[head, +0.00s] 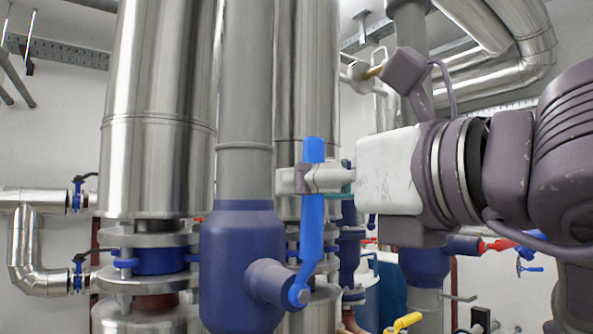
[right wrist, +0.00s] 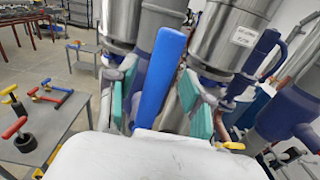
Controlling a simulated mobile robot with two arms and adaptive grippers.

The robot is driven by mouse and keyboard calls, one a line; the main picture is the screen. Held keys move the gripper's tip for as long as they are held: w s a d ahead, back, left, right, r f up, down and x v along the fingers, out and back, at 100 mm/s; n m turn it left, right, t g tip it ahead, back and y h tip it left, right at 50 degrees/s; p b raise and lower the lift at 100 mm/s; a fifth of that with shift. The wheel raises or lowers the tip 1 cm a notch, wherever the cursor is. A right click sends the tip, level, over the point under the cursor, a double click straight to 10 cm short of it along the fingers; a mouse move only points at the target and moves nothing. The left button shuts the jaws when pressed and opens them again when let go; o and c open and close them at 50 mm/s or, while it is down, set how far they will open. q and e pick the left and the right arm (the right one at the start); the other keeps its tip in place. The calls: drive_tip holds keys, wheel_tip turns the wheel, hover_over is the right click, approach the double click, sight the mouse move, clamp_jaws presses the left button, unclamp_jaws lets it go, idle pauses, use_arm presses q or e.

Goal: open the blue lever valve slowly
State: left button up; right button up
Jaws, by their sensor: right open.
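The blue lever (head: 311,230) stands nearly upright in the head view, leaning slightly right toward its top. Its lower end joins a blue valve stub (head: 270,282) on the thick grey-and-blue pipe (head: 243,240). My right gripper (head: 303,179) reaches in from the right at the lever's upper part. In the right wrist view the lever (right wrist: 160,78) stands between the teal finger pads of my right gripper (right wrist: 158,92), with gaps on both sides. The gripper is open around the lever, and part of the lever's upper length is hidden behind a finger in the head view. My left gripper is not in view.
Shiny insulated columns (head: 160,110) stand behind the pipe. A yellow lever (head: 403,322) and a red-handled valve (head: 497,245) are at lower right. In the right wrist view, a grey table (right wrist: 50,125) at left bears several coloured lever valves.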

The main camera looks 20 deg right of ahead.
drive_tip(key=shift+w+a, duration=0.25)
drive_tip(key=shift+w, duration=0.2)
clamp_jaws()
